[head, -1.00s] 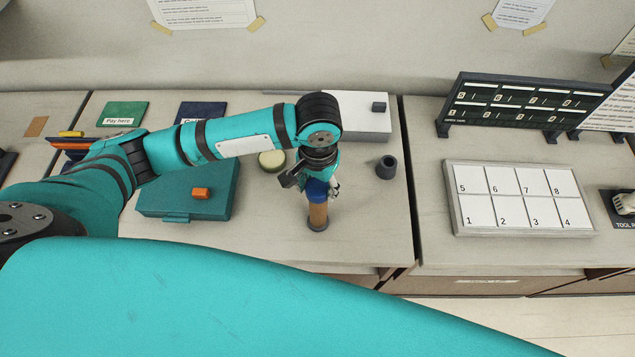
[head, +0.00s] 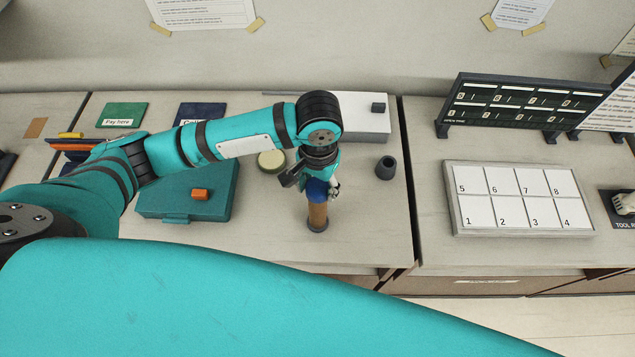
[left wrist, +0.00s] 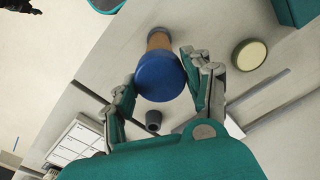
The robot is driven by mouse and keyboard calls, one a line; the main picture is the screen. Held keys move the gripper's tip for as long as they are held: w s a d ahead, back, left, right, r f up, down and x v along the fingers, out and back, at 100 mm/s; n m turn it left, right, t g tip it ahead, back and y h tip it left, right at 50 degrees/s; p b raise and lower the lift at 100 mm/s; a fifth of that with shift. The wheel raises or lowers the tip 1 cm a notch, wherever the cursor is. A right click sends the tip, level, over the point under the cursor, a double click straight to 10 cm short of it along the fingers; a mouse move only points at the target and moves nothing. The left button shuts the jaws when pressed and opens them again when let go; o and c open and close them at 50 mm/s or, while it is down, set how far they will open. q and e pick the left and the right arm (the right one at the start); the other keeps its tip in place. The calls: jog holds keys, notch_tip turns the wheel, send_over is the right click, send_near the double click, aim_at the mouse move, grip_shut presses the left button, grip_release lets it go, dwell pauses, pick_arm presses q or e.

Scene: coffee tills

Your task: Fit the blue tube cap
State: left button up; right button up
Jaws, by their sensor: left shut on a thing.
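The blue cap (head: 316,189) sits at the top of an upright brown tube (head: 317,213) near the front edge of the counter. My left gripper (head: 318,184) is above the tube, pointing down, and is shut on the blue cap. In the left wrist view the round blue cap (left wrist: 160,77) lies between the two fingers, with the tube (left wrist: 159,40) showing beyond it. The cap appears to be on the tube's end, but I cannot tell how far it is seated. My right gripper is not in view.
A dark grey cup-like piece (head: 386,167) stands right of the tube. A teal box (head: 160,205) and a round cream-topped tin (head: 271,161) are to the left. A numbered tray (head: 452,200) lies on the right counter. Bare counter surrounds the tube's base.

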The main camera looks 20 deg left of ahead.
pick_arm(q)
jog(key=shift+s, duration=0.1)
jog(key=shift+f, duration=0.2)
dwell(0.4)
jog(key=shift+f, duration=0.1)
jog(key=shift+s, duration=0.1)
jog(key=shift+r, duration=0.3)
dwell(0.3)
